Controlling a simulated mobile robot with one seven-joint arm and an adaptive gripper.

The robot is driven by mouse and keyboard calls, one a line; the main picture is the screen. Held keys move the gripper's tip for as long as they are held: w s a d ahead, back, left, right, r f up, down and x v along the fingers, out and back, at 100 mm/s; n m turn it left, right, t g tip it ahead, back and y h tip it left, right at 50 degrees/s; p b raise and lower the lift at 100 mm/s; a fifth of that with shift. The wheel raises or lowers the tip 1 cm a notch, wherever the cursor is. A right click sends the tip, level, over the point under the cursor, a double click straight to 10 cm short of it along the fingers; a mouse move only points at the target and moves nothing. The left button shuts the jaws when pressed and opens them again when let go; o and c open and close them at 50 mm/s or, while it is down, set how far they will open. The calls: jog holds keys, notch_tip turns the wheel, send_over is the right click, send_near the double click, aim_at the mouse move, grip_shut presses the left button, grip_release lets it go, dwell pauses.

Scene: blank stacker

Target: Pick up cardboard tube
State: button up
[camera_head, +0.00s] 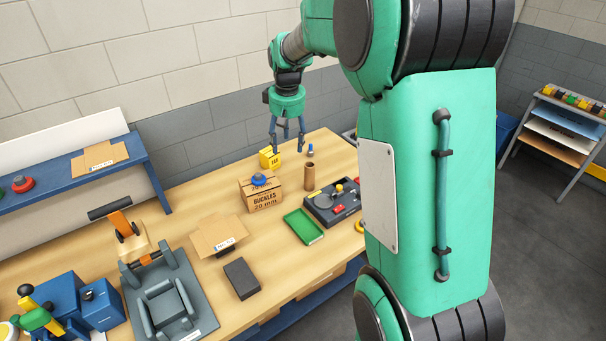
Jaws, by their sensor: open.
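The cardboard tube (310,177) is a brown cylinder standing upright on the wooden workbench (280,250), toward its back right. My gripper (287,150) hangs above the back of the bench, fingers pointing down. It is open and empty, up and to the left of the tube in the picture and apart from it.
A buckles box (261,194) with a blue-topped item stands left of the tube. A yellow box (269,158) and a small blue item (310,150) are behind. A green tray (303,226) and dark parts tray (333,203) lie in front. A blue shelf (75,175) stands left.

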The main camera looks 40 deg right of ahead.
jog(key=w+d+f, duration=0.5)
jog(key=d+f, duration=0.3)
jog(key=g, duration=0.2)
send_over(310, 172)
jog(key=w+d, duration=0.1)
jog(key=w, duration=0.1)
jog(key=shift+y, duration=0.3)
jog(key=f, duration=0.8)
jog(key=shift+s+f, duration=0.2)
jog(key=shift+f, duration=0.1)
jog(key=shift+f, duration=0.1)
notch_tip(310, 172, down, 8)
jog(key=shift+r+b, duration=0.1)
jog(key=shift+b, duration=0.6)
jog(key=shift+f, duration=0.3)
jog(key=shift+w+d+f+b, duration=0.1)
jog(key=shift+f+b, duration=0.25)
jog(key=shift+f, duration=0.95)
jog(key=shift+w+f+b, duration=0.1)
jog(key=shift+f+b, duration=0.2)
jog(key=shift+f, duration=1)
